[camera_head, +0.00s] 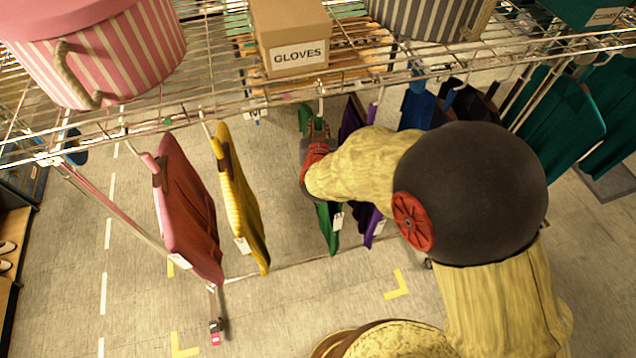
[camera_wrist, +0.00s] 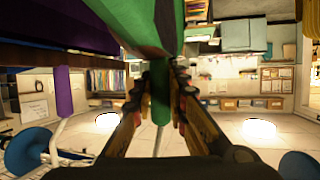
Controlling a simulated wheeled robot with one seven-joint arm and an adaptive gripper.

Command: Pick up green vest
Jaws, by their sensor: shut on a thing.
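The green vest (camera_head: 329,228) hangs from the rack under the wire shelf, partly hidden behind my arm. My gripper (camera_head: 318,130) is at the top of the vest, near its hanger. In the wrist view my gripper (camera_wrist: 161,85) has its two fingers closed on either side of a green part at the end of the green vest (camera_wrist: 150,20). The vest's cloth extends away at the top of that view. Whether the hanger still rests on the rail is hard to tell.
A purple garment (camera_head: 372,222) hangs close to the right of the green vest. A yellow vest (camera_head: 238,195) and a pink vest (camera_head: 186,210) hang to the left. The wire shelf above holds a gloves box (camera_head: 290,35) and a pink striped bin (camera_head: 100,45).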

